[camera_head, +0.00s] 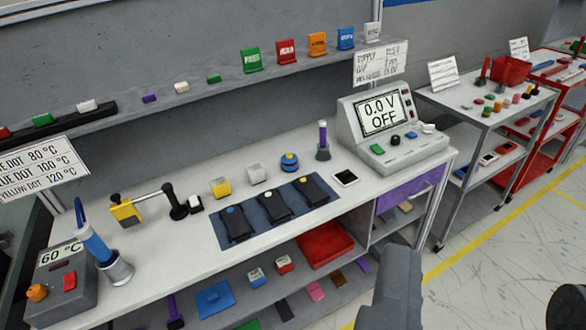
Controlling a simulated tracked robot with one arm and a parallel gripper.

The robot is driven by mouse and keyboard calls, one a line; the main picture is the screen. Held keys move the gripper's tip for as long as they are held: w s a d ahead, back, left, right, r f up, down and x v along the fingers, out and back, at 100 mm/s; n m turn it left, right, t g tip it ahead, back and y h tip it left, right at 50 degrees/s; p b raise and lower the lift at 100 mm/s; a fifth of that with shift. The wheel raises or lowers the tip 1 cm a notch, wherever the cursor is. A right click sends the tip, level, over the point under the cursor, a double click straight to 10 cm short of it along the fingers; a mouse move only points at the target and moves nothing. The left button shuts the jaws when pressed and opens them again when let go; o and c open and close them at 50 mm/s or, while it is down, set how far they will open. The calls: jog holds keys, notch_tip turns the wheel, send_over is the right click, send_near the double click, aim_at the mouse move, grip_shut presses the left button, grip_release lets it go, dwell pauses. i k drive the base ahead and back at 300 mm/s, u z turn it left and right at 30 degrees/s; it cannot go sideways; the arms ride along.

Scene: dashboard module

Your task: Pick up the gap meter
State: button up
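No object carries a readable label naming it the gap meter, so I cannot tell for sure which one it is. A small flat white device with a dark screen (346,178) lies on the workbench, right of the blue mat. A yellow tool with a dark arm (126,211) stands at the bench's left part. My gripper (394,292) shows as a grey shape at the bottom, in front of the bench and apart from these things. Its fingers cannot be made out, and nothing is seen held.
The blue mat (259,238) holds three black modules. A power supply (392,130) reads "0.0 V OFF" at the bench's right. A soldering station (62,283) reads "60 °C" at left. A red tray (325,243) sits on the lower shelf. The floor (500,260) at right is open.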

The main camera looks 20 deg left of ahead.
aim_at(220, 186)
jog(key=z, duration=0.1)
jog(key=i, duration=1.6)
jog(key=u, duration=0.65)
